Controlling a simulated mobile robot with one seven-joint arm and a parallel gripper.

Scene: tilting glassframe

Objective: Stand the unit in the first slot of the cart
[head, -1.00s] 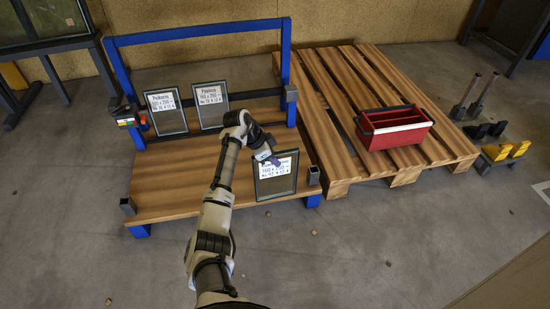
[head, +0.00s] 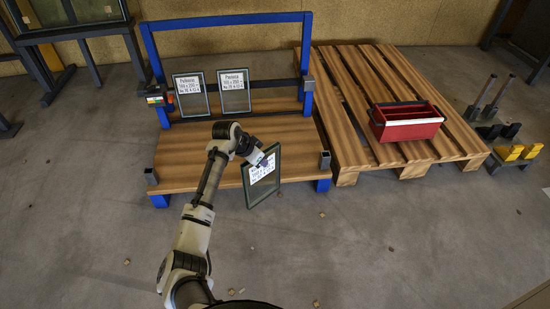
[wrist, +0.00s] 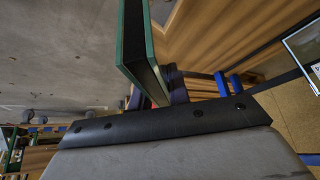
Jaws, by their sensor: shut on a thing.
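My gripper (head: 264,160) is shut on the upper part of a glass unit (head: 265,189) with a dark frame and a white label. The unit hangs tilted at the front edge of the cart (head: 195,170), its lower corner showing below the deck edge in the picture. In the wrist view the unit's green glass edge (wrist: 133,30) runs up from between the dark fingers (wrist: 172,88). The cart has a wooden deck and a blue back frame. Two other labelled units, one on the left (head: 191,105) and one on the right (head: 234,99), lean upright at its back. I cannot tell the slots apart.
A wooden pallet (head: 350,110) stands right of the cart, with a red toolbox (head: 408,130) on it. Short metal posts stand at the cart's front left (head: 151,176) and front right (head: 325,160) corners. The floor in front is mostly clear, with small scraps.

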